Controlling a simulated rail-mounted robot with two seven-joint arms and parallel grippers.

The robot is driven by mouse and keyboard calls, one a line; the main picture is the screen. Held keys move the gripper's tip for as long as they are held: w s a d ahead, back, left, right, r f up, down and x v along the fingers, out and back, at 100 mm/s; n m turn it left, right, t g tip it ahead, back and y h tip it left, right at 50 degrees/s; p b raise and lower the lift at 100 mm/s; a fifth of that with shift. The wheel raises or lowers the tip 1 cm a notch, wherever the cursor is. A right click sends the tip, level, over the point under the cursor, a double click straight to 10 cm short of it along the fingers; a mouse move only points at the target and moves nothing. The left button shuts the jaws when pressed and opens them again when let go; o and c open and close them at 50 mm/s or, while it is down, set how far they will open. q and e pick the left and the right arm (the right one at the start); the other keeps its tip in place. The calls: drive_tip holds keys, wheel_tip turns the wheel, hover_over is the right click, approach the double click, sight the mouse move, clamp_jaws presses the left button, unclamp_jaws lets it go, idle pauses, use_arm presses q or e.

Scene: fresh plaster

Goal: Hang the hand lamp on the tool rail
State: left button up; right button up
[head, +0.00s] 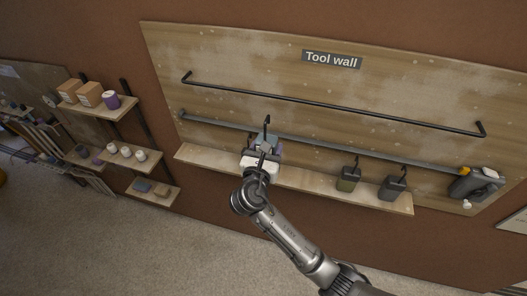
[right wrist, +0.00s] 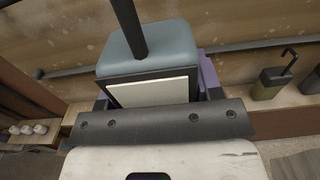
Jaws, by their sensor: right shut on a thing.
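The hand lamp (head: 271,142) is a blue-grey block with a pale front panel and a black hook standing up from it. It fills the top middle of the right wrist view (right wrist: 148,46). My right gripper (head: 264,150) is shut on it at the left part of the shelf. The lamp is upright; whether it touches the shelf is hidden. The tool wall has an upper black rail (head: 330,103) and a lower grey rail (head: 320,143). The lamp's hook overlaps the lower rail in the head view; I cannot tell whether they touch. My left gripper is not in view.
A green lamp (head: 348,180) and a dark lamp (head: 391,188), both hooked, are to the right at the shelf (head: 310,184). A power tool (head: 474,184) is at the lower rail's right end. The upper rail is bare.

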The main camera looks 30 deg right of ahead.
drive_tip(key=b+x, duration=0.8)
drive_tip(key=x, duration=0.6)
drive_tip(key=shift+w+d+f+b, duration=0.15)
drive_tip(key=shift+w+d+b, duration=0.15)
drive_tip(key=shift+b, duration=0.1)
drive_tip(key=shift+d, duration=0.1)
drive_tip(key=shift+f, duration=0.95)
drive_tip(key=shift+f, duration=0.1)
drive_tip(key=o, duration=1.1)
drive_tip(key=shift+o, duration=0.2)
